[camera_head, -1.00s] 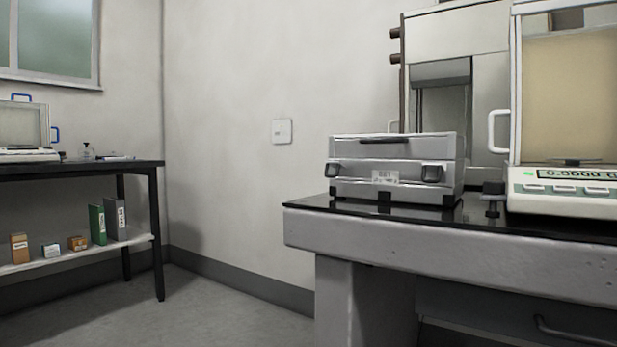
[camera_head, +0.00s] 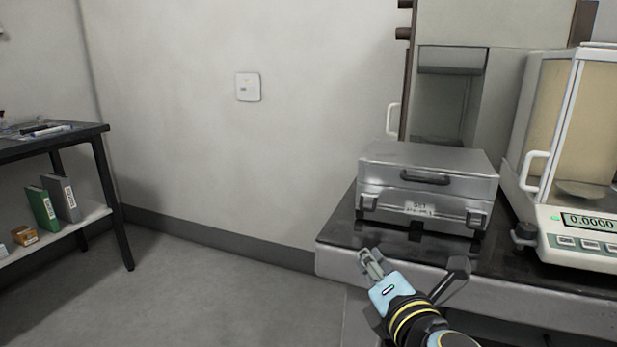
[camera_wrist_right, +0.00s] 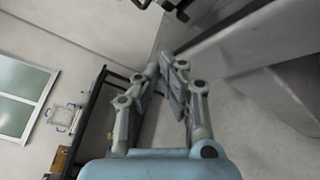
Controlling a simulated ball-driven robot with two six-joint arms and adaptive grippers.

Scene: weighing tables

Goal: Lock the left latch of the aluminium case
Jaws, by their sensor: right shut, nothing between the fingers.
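The aluminium case (camera_head: 428,180) stands closed-looking on the black table top at the right in the head view, with a dark handle (camera_head: 425,178) on its front. Its left latch (camera_head: 368,202) and right latch (camera_head: 474,218) are on the front face; I cannot tell whether each is locked. My right gripper (camera_head: 368,260) is in front of the table edge, below and apart from the left latch. Its fingers (camera_wrist_right: 165,72) are shut and empty in the wrist view. My left gripper is not in view.
A balance (camera_head: 580,225) with a glass housing stands right of the case. The table's front edge (camera_head: 335,262) lies close to my right gripper. Another table (camera_head: 85,135) with a lower shelf is at the left. The floor between is clear.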

